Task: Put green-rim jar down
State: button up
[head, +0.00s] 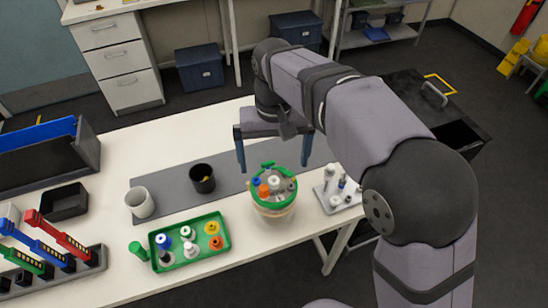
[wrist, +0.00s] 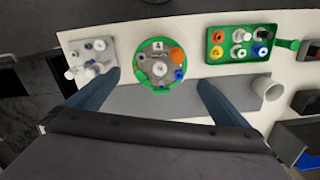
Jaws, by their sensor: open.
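The green-rim jar (head: 273,213) stands upright on the white table at the front edge of the grey mat. Its top carries several white, orange and blue caps, and a green rim runs around it. In the wrist view the jar (wrist: 150,75) shows from above, ahead of the fingers. My gripper (head: 273,166) is open and empty, with its two blue fingers spread wide on the far side of the jar. In the wrist view my gripper (wrist: 158,79) has a finger to each side of the jar, with clear gaps. Whether the fingers are level with the jar is hard to tell.
A green tray (head: 172,268) with several capped bottles stands left of the jar. A pale rack (head: 327,205) with small vials is close on the right. A black cup (head: 202,178) and a white cup (head: 140,202) stand on the grey mat (head: 235,180).

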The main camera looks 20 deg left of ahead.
jog(key=shift+r, duration=0.2)
jog(key=w+d+f+m, duration=0.1)
jog(key=d+f+m, duration=0.15)
jog(key=d, duration=0.85)
jog(key=d+f+m, duration=0.1)
jog(key=d+f, duration=0.2)
jog(key=d, duration=0.7)
jog(key=s+d+f+m, duration=0.1)
jog(key=s+d+f, duration=0.2)
jog(key=s+d, duration=0.2)
jog(key=s+d+f+m, duration=0.1)
jog(key=s+d+f, duration=0.2)
jog(key=s+d, duration=0.2)
jog(key=d, duration=0.3)
jog(key=shift+m, duration=0.35)
